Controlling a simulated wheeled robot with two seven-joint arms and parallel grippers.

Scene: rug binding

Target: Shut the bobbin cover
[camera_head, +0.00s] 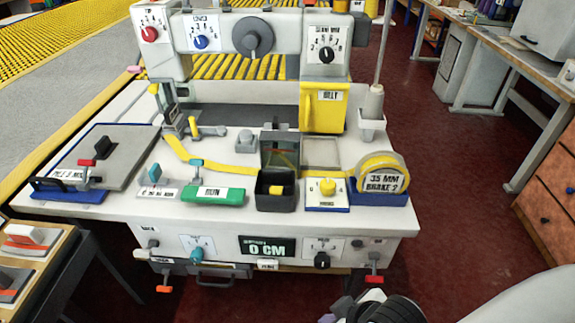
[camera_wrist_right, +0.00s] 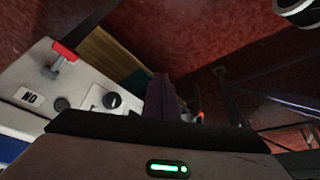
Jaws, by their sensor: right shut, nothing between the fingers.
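A small dark open-topped box (camera_head: 262,203) with a yellow piece (camera_head: 276,190) inside stands near the front middle of the white machine bed in the head view. A dark, see-through panel (camera_head: 281,140) stands upright behind it; it looks like the raised bobbin cover. My right gripper (camera_wrist_right: 162,98) is shut and empty in the right wrist view, beyond the machine's front edge and apart from the cover. In the head view my right arm shows low at the bottom, in front of the machine. My left gripper is not in view.
A yellow tape roll in a blue holder (camera_head: 380,198) stands right of the box. A knob plate (camera_head: 327,201) lies between them. A green block (camera_head: 215,196) lies left. A yellow cover (camera_head: 324,107) stands behind. A red-ended lever (camera_head: 374,280) juts from the front panel near my right arm.

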